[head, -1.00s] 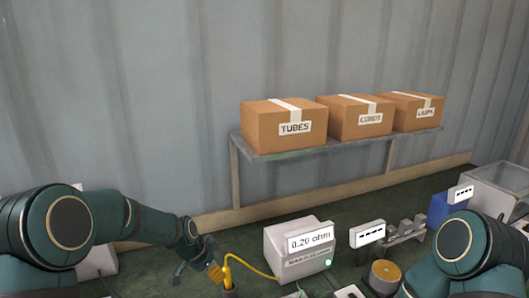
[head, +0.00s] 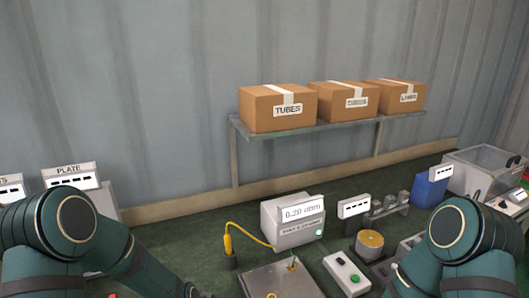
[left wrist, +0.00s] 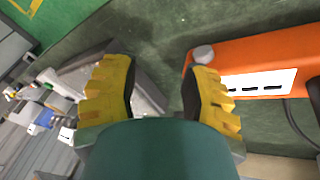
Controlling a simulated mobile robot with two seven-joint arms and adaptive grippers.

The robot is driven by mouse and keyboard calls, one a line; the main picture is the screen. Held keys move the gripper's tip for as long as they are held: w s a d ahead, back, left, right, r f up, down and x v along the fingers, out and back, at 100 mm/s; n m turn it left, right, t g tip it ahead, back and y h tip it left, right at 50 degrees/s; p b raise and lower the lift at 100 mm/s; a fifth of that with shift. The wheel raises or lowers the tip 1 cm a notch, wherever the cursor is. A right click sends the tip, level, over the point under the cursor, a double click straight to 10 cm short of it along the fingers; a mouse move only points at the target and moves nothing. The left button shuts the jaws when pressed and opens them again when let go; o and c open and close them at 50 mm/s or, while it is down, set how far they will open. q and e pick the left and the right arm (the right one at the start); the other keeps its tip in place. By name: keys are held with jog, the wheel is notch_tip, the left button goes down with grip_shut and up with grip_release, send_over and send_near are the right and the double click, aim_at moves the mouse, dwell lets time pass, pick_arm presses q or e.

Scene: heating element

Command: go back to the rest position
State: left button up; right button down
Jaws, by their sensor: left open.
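My left gripper (left wrist: 158,95) shows in the left wrist view with its two yellow fingers apart and nothing between them. In the head view my left arm comes in at the lower left, and its gripper is below the picture edge. My right arm shows at the lower right of the head view; its gripper is out of view. A yellow probe (head: 228,245) stands upright in a dark holder, with its yellow cable running to the white meter (head: 290,222) that reads 0.20 ohm.
A labelled orange unit (left wrist: 255,65) is close to the left gripper's right finger. A metal plate (head: 262,283), a white button box (head: 346,270) and a round yellow-topped piece (head: 370,240) occupy the bench. Cardboard boxes (head: 280,110) sit on the wall shelf (head: 300,128).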

pick_arm(q)
jog(key=s+d+f+n, duration=0.1)
jog(key=s+f+n, duration=0.1)
jog(key=s, duration=0.4)
jog(key=s+d+f+n, duration=0.1)
jog(key=s+f+n, duration=0.15)
jog(key=s, duration=0.35)
notch_tip(320, 180, down, 7)
jog(key=s+b, duration=0.1)
jog(key=b, duration=0.6)
jog(key=shift+s+d+g, duration=0.15)
jog(key=shift+d+g, duration=0.15)
